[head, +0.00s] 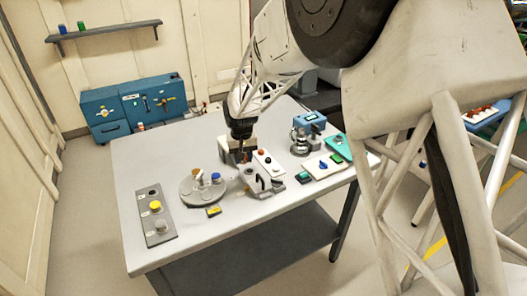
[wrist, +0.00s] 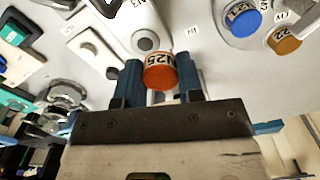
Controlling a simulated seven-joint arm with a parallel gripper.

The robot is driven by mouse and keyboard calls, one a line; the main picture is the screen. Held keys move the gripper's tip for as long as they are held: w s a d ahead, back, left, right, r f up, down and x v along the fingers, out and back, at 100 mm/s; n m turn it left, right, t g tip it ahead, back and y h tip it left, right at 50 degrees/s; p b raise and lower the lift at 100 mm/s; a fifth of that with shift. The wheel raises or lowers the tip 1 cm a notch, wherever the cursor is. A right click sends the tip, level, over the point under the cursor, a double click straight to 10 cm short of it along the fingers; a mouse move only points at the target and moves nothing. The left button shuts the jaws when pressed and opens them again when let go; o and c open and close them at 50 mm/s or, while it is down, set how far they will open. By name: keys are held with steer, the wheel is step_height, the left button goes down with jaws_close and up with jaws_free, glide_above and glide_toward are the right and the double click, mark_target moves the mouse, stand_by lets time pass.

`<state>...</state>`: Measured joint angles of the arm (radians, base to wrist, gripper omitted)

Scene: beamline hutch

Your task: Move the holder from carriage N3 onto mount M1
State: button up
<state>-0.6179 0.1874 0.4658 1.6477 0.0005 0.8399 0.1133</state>
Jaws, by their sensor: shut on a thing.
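My gripper (wrist: 159,82) is shut on a holder with an orange-red cap (wrist: 158,76); its label is partly readable. In the head view my gripper (head: 242,157) is over the table, right of the round grey plate, and the held holder is too small to make out clearly. The round plate (head: 188,192) carries a blue-capped holder (head: 215,178) and a brown-capped holder (head: 196,173). Both caps show top right in the wrist view, blue (wrist: 242,19) and orange-brown (wrist: 284,41).
A grey strip (head: 157,225) with a yellow-capped piece (head: 155,206) lies at the table's left. A small yellow-and-black item (head: 213,211) lies in front. The front left tabletop (head: 195,245) is clear.

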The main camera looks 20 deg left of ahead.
steer(key=r, duration=0.2)
glide_above(207, 197)
steer(key=shift+f, duration=0.2)
steer(key=shift+f, duration=0.2)
steer(key=shift+f, duration=3.2)
steer(key=shift+w+f, duration=0.1)
steer(key=shift+f, duration=0.5)
steer(key=o, duration=1)
steer(key=shift+r, duration=0.1)
step_height(207, 197, up, 8)
